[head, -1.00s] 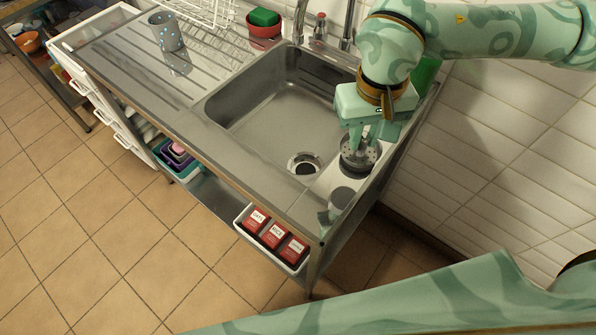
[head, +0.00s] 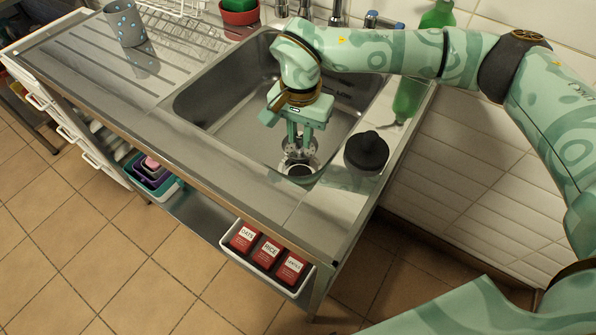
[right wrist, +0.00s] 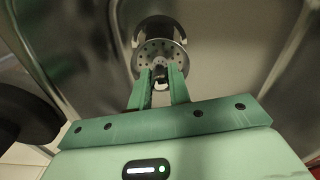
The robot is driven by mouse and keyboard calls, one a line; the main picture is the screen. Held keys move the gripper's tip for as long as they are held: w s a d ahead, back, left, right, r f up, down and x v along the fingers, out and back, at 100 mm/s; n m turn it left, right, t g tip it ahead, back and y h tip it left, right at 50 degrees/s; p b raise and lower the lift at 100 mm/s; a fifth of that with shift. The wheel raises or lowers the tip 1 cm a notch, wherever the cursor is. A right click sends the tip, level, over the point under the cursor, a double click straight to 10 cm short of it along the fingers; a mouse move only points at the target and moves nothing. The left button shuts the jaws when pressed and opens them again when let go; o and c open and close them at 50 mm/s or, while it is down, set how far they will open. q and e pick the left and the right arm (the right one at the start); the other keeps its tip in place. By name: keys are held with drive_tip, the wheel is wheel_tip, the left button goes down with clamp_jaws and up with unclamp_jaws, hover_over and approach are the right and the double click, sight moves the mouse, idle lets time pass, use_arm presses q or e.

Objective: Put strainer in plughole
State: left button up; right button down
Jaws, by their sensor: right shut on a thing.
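The strainer (head: 297,158) is a round metal disc with holes, held between the fingers of my right gripper (head: 299,143). The gripper points down into the sink (head: 240,128). The strainer is over the plughole (head: 300,171), whose dark opening shows at its near edge. In the right wrist view the strainer (right wrist: 153,53) is in front of the plughole's shiny ring (right wrist: 154,27) and covers part of it. Whether the strainer touches the ring I cannot tell. My left gripper is not in view.
A black round plug (head: 366,151) sits on the ledge right of the sink. The tap (head: 337,14) is at the back.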

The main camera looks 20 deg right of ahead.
sight(300, 161)
wheel_tip(300, 161, down, 10)
drive_tip(key=b, duration=0.3)
drive_tip(key=shift+r, duration=0.2)
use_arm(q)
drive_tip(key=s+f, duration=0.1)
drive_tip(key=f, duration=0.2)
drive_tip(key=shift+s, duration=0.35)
use_arm(e)
drive_tip(key=shift+r, duration=0.15)
drive_tip(key=c, duration=1.3)
unclamp_jaws()
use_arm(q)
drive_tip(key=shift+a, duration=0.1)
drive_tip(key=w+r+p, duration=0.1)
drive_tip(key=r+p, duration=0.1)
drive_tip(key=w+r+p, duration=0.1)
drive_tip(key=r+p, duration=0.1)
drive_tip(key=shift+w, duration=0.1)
use_arm(e)
wheel_tip(300, 161, up, 12)
drive_tip(key=shift+r, duration=0.1)
